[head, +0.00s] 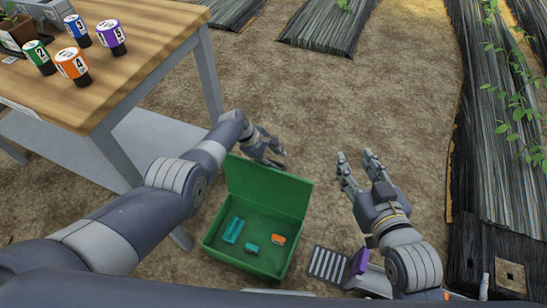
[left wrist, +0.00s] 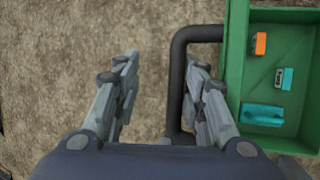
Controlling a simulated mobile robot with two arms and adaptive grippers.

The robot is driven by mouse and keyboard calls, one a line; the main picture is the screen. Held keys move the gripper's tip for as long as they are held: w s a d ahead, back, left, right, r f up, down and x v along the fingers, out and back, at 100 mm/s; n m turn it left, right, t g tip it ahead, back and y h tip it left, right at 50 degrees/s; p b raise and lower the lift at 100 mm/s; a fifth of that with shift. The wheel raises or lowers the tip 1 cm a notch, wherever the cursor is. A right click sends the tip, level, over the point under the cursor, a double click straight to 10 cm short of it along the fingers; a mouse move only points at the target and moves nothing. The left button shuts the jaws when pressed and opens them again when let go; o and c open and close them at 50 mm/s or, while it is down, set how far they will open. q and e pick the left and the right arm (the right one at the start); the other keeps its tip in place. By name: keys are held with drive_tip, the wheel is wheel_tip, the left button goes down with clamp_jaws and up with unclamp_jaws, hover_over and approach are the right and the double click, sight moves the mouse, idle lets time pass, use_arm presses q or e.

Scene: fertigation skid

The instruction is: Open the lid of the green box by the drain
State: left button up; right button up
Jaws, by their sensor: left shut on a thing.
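The green box (head: 262,255) stands on the ground with its lid (head: 268,190) raised at the far side, so the inside shows. It also shows at the right of the left wrist view (left wrist: 235,60). A black bar handle (left wrist: 178,50) runs beside it there. My right gripper (head: 358,160) is open and empty, right of the lid. The drain grate (head: 328,264) lies right of the box.
Teal items (head: 233,230) and an orange item (head: 278,239) lie inside the box. A wooden table (head: 130,75) with numbered bottles (head: 73,65) stands at the left. Black-covered beds (head: 490,130) run along the right. Bare soil is free beyond the box.

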use_arm(q)
drive_tip(key=shift+s+f, duration=0.4)
drive_tip(key=shift+f, duration=0.15)
drive_tip(key=shift+r, duration=0.1)
drive_tip(key=shift+w+a+r, duration=0.1)
drive_tip(key=shift+a+r, duration=0.25)
drive_tip(key=shift+r, duration=0.15)
drive_tip(key=v, duration=1.1)
drive_tip(key=shift+w+r, duration=0.2)
drive_tip(key=shift+r, duration=0.2)
drive_tip(key=shift+d, duration=0.1)
